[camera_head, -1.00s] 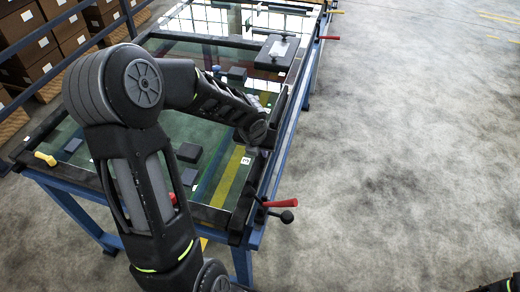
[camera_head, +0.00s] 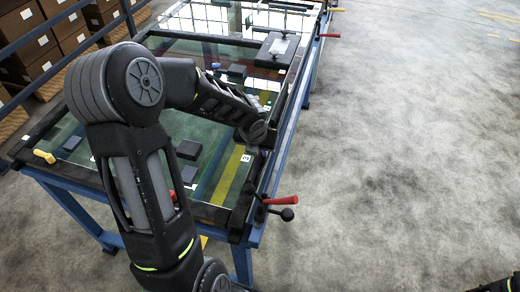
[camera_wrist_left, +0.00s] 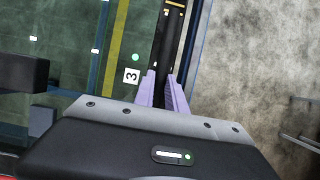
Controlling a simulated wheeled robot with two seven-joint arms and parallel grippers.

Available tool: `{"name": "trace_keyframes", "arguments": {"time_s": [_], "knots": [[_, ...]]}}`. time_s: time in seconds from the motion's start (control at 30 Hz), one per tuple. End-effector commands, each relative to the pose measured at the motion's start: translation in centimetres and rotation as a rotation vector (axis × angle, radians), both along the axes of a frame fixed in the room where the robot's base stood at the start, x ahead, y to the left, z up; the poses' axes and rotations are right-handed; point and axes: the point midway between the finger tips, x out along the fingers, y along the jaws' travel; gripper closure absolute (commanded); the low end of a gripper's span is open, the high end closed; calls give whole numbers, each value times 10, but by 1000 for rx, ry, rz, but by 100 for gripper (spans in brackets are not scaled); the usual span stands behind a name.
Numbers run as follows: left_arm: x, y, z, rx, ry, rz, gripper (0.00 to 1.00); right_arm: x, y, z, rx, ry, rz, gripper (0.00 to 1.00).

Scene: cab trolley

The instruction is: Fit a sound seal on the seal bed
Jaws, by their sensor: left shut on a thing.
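My left gripper (camera_wrist_left: 166,92) has two pale purple fingers, shut on a long black strip (camera_wrist_left: 170,45) that looks like a seal. The strip runs away from the fingers, with small yellow marks at its far end. It lies over or close above the table's right edge; I cannot tell whether it touches. In the head view my left arm reaches over the table, and the wrist is by a dark rail (camera_head: 284,112) on that edge. The fingers are hidden there. A white label with a 3 (camera_wrist_left: 131,76) sits beside the fingers.
The glass-topped table (camera_head: 210,212) has a blue frame and several dark blocks, one a flat block (camera_head: 189,149). A red-handled lever (camera_head: 281,200) sticks out at the near right corner. A black plate (camera_head: 277,50) sits farther back. Open concrete floor (camera_head: 400,150) lies to the right.

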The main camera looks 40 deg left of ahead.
Motion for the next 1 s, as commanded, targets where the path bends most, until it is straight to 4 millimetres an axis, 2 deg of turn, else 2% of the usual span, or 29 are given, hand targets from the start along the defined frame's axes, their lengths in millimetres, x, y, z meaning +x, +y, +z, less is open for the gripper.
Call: {"name": "trace_keyframes", "arguments": {"time_s": [0.33,0.37,0.63,1.0], "knots": [[0,0,-1,-1,2,0,100,0,0,0,0,0,0,64],[0,0,-1,-1,2,0,82,0,0,0,0,0,0,64],[0,0,-1,0,1,0,60,0,0,0,0,0,0,64],[-2,-1,5,0,0,0,59,0,0,2,0,0,0,64]]}}
